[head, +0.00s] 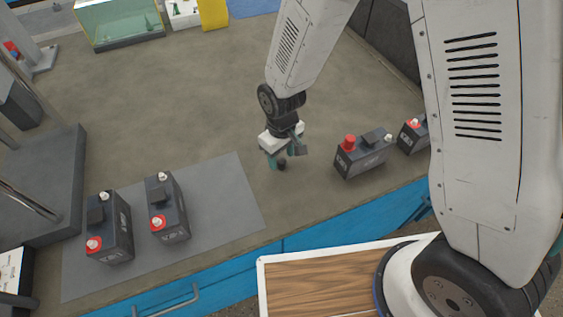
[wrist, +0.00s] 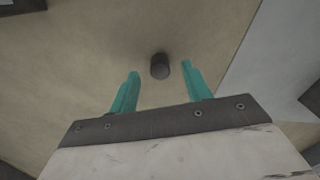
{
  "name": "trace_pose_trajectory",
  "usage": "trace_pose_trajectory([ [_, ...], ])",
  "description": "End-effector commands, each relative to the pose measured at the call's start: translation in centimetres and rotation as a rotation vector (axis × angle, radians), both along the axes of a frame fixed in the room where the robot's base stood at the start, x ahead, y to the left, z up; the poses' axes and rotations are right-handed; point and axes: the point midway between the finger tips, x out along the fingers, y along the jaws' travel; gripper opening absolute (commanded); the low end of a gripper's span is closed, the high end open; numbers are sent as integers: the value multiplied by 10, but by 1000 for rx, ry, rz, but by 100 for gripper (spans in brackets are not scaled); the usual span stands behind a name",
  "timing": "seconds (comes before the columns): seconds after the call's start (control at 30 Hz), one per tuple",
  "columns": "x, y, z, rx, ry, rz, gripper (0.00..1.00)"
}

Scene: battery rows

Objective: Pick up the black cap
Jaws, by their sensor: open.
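The black cap (head: 281,165) is a small dark cylinder on the brown-grey bench top, close to my gripper. In the wrist view the black cap (wrist: 160,67) shows beyond and between the two teal fingers, slightly past their tips. My gripper (head: 280,159) is open and empty, with its fingers pointing down at the bench beside the cap. In the wrist view my gripper (wrist: 161,76) has a clear gap between its fingertips. I cannot tell the exact height of the fingertips above the bench.
Two batteries (head: 109,227) (head: 167,207) stand on a grey mat (head: 222,195) at the left. Another battery (head: 362,155) with a red cap (head: 349,142) stands right of my gripper, with one more battery (head: 413,134) beyond it. The bench behind my gripper is clear.

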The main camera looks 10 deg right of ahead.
Motion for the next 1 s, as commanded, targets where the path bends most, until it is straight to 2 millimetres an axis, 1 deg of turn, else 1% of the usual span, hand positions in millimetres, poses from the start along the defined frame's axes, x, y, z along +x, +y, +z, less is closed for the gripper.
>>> trace_pose_trajectory([
  [0.03,0,0,-5,-2,2,0,48],
  [0.1,0,0,-8,0,0,0,48],
  [0.3,0,0,-9,1,-1,0,48],
  [0.33,0,0,-9,1,-1,0,46],
  [0.37,0,0,-9,1,-1,0,37],
  [0.4,0,0,-9,1,-1,0,26],
  [0.5,0,0,-9,1,-1,0,1],
  [0.87,0,0,-8,0,0,0,1],
  [1.0,0,0,-4,1,-1,-1,1],
])
